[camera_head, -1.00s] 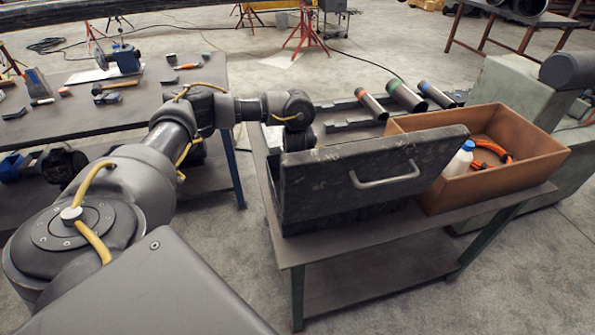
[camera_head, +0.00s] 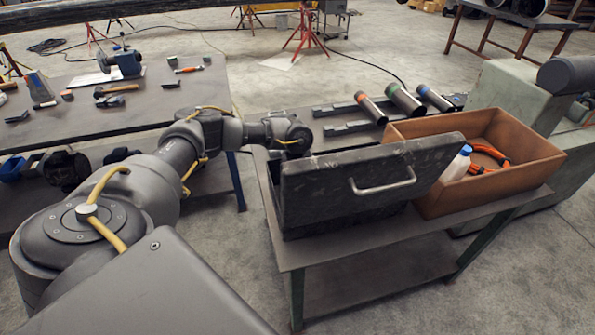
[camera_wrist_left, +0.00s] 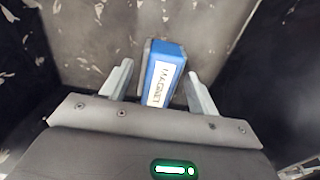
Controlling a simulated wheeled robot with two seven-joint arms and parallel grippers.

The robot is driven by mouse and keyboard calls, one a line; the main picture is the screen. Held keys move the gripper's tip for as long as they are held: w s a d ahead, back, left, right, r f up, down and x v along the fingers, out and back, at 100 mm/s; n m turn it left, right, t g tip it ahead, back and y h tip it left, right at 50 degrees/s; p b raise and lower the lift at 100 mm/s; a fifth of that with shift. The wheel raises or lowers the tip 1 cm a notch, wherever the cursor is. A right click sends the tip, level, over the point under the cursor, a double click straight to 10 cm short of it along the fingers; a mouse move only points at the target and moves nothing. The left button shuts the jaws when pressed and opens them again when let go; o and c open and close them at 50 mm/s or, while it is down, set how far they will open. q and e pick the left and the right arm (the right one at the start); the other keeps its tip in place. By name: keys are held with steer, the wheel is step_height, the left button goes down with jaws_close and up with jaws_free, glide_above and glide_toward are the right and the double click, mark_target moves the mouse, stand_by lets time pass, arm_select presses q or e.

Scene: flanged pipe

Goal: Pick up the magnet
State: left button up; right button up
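The magnet is a blue block (camera_wrist_left: 164,72) with a white label reading MAGNET. It lies inside the dark metal toolbox (camera_head: 370,180), whose raised lid with a grey handle faces the head camera and hides the inside. My left gripper (camera_wrist_left: 158,72) is open, with one pale finger on each side of the magnet and a small gap showing by the left finger. Contact at the right finger is hard to tell. In the head view my left arm reaches in from the left and its wrist (camera_head: 288,132) goes down behind the lid. My right gripper is not in view.
The toolbox stands on a cart table (camera_head: 300,248). A brown open box (camera_head: 520,172) with a white bottle (camera_head: 457,163) and orange-handled tools is at its right. Several short pipes (camera_head: 405,100) lie behind. A tool-covered workbench (camera_head: 120,118) is at left. Toolbox walls surround the gripper.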

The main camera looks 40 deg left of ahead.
arm_select(q)
steer(key=c, duration=1)
steer(key=shift+c, duration=0.7)
steer(key=shift+w+r, duration=0.1)
